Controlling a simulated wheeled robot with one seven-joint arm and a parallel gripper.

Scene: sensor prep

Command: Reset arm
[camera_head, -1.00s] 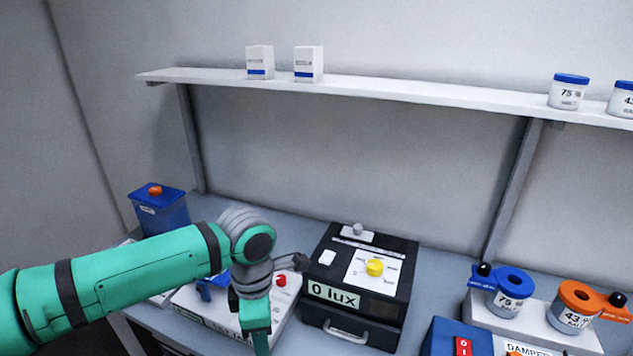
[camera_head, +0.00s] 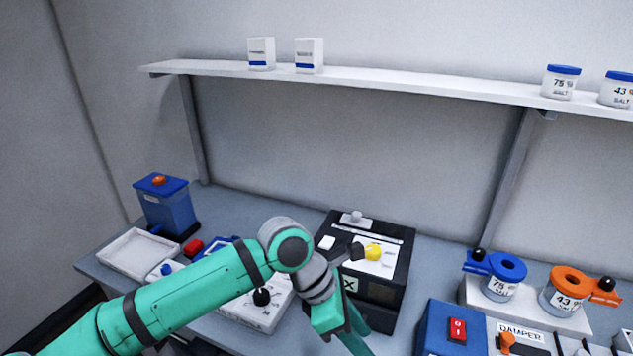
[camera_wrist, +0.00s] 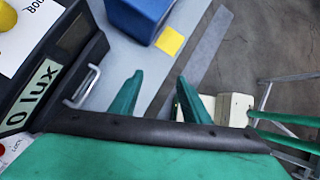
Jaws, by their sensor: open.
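My green arm reaches in from the lower left in the head view. My gripper (camera_head: 352,335) hangs in front of the black box with the yellow knob (camera_head: 374,252), and the arm hides part of that box. In the wrist view my gripper (camera_wrist: 157,95) shows two green fingers spread apart with nothing between them. The black box (camera_wrist: 75,45) with its "0 lux" label and metal handle is left of the fingers there. The fingers appear apart from the handle (camera_wrist: 82,87).
A blue box with a red switch (camera_head: 456,328) stands to the right. Blue (camera_head: 503,278) and orange (camera_head: 567,290) ringed jars sit on a white stand. A white tray (camera_head: 112,262) and a blue container (camera_head: 165,205) are at the left. A shelf (camera_head: 400,92) runs above.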

